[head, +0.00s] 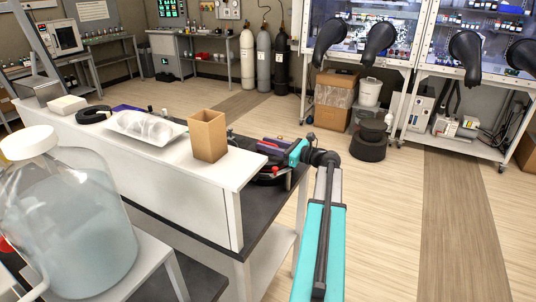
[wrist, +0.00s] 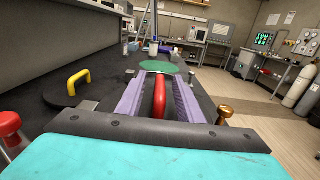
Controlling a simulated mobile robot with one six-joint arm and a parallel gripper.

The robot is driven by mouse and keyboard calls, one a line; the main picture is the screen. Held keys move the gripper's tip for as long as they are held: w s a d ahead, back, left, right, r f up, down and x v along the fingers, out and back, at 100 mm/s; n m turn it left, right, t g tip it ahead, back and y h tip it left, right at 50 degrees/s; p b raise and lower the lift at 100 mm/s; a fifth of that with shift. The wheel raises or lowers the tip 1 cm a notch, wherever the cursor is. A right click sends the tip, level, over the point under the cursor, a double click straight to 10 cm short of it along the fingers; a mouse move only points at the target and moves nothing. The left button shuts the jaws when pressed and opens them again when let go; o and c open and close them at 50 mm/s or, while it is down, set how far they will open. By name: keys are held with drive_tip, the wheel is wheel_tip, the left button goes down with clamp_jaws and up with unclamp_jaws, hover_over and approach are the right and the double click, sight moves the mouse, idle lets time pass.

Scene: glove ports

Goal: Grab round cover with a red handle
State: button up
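My gripper (wrist: 161,85) is open, with its two purple-lined fingers on either side of a red handle (wrist: 160,98). A gap shows between the handle and each finger. The round cover under this handle is mostly hidden by my gripper in the wrist view. In the head view my gripper (head: 275,146) is over the near right end of the dark bench, and the red handle cannot be made out clearly there.
A dark round cover with a yellow handle (wrist: 77,82) lies to the left. A green disc (wrist: 160,68) is just beyond my fingertips. A red knob (wrist: 9,124) and a brass knob (wrist: 224,113) stand nearby. A cardboard box (head: 208,136) stands on the white shelf.

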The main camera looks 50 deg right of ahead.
drive_tip(key=shift+c, duration=0.3)
clamp_jaws()
drive_tip(key=shift+r, duration=0.2)
drive_tip(key=shift+r+b, duration=0.45)
drive_tip(key=shift+r, duration=0.9)
drive_tip(key=shift+s+d+r, duration=0.15)
drive_tip(key=shift+s+r, duration=0.05)
drive_tip(key=shift+s, duration=0.1)
drive_tip(key=r+b+v, duration=0.1)
drive_tip(key=b+v, duration=0.1)
drive_tip(key=v, duration=1.3)
drive_tip(key=shift+s+r+b, duration=0.2)
drive_tip(key=shift+r+b, duration=0.1)
drive_tip(key=shift+r, duration=0.05)
drive_tip(key=shift+d, duration=0.1)
